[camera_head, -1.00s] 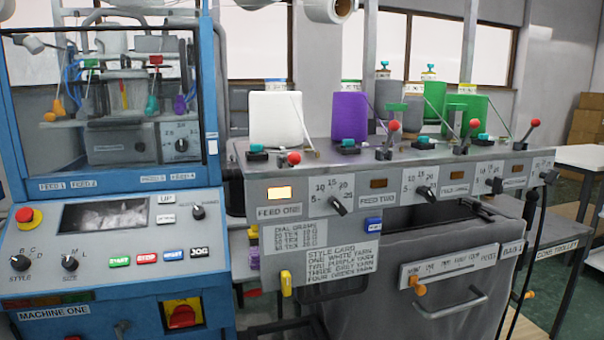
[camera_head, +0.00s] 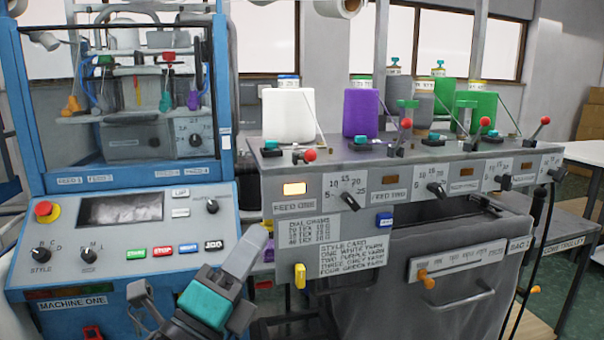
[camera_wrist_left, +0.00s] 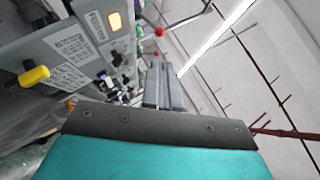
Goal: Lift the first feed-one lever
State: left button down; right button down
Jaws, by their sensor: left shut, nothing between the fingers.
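The feed-one lever with its red knob (camera_head: 310,155) stands tilted on top of the grey feed rail, above the FEED ONE label and its lit lamp (camera_head: 294,188). In the left wrist view a red knob (camera_wrist_left: 159,31), likely the same lever's, shows beyond the fingers. My left gripper (camera_head: 258,240), grey fingers with a teal part behind, is shut and empty. It is below and to the left of the lever, in front of the machine, apart from it. Its fingers (camera_wrist_left: 163,82) lie together in the left wrist view. My right gripper is not in view.
More red-knobbed levers (camera_head: 406,123) stand to the right along the rail. White (camera_head: 289,115) and purple (camera_head: 361,113) yarn cones stand behind it. A yellow switch (camera_head: 300,276) sticks out below the feed-one panel. The blue machine (camera_head: 150,220) is at left.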

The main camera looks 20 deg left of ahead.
aim_at(308, 160)
pick_arm(q)
jog(key=shift+w, duration=0.1)
